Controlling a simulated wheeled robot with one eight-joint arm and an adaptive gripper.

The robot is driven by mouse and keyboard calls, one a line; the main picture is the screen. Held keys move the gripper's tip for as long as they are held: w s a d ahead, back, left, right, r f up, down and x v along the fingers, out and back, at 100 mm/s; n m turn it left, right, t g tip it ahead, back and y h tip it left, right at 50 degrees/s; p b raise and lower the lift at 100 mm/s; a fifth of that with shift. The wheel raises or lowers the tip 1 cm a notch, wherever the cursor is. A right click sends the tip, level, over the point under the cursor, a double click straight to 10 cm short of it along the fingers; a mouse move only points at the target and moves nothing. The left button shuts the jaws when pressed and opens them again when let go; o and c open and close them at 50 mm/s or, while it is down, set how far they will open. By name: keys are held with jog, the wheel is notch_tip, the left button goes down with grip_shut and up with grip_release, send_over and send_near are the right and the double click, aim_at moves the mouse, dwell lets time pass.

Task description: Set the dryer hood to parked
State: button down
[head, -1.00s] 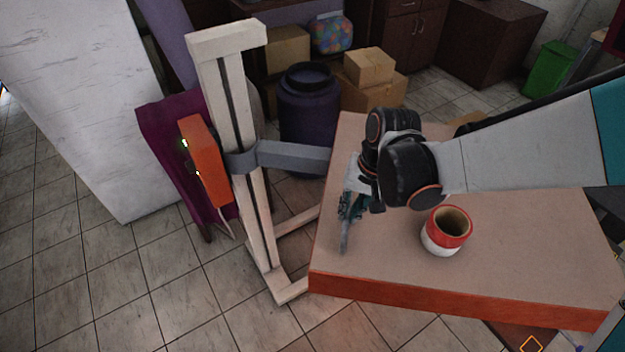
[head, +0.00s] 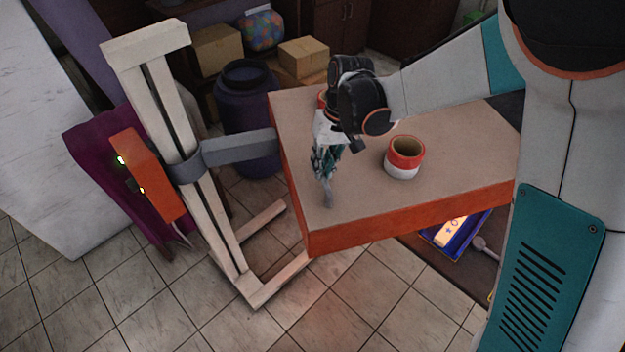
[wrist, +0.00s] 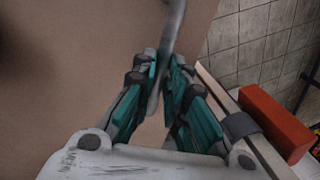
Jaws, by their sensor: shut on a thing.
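A pale upright stand (head: 187,135) on the left carries an orange box (head: 146,175) with small lit lamps. A grey collar and bar (head: 238,148) reach right from it to the table's left edge. I cannot tell which part is the dryer hood. My gripper (head: 325,178) is low over the table's left side, right of the bar and apart from the stand. In the wrist view its teal fingers (wrist: 163,95) are closed around a thin grey bar-like piece (wrist: 172,30); its far end is out of view. The orange box also shows there (wrist: 275,120).
The brown table (head: 440,135) has an orange front edge. A red and white cup (head: 404,160) stands right of my gripper. A blue tray (head: 470,232) lies below the table. A dark barrel (head: 247,105) and cardboard boxes (head: 303,57) are behind. Tiled floor is clear in front.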

jog(key=w+n, duration=0.1)
jog(key=w, duration=0.3)
jog(key=w+d+n, duration=0.1)
jog(key=w, duration=0.3)
jog(key=w+n, duration=0.1)
jog(key=w, duration=0.3)
jog(key=shift+d+g+b, duration=0.3)
jog(key=shift+b, duration=0.1)
jog(key=w, duration=0.3)
jog(key=w+a+n, duration=0.1)
jog(key=w, duration=0.2)
jog(key=w+n, duration=0.1)
jog(key=w, duration=0.3)
jog(key=shift+a+h, duration=0.15)
jog(key=shift+h, duration=0.15)
jog(key=shift+w+a+n, duration=0.15)
jog(key=shift+w+n, duration=0.25)
jog(key=shift+w, duration=0.3)
jog(key=shift+r, duration=0.1)
jog(key=shift+w+r, duration=0.1)
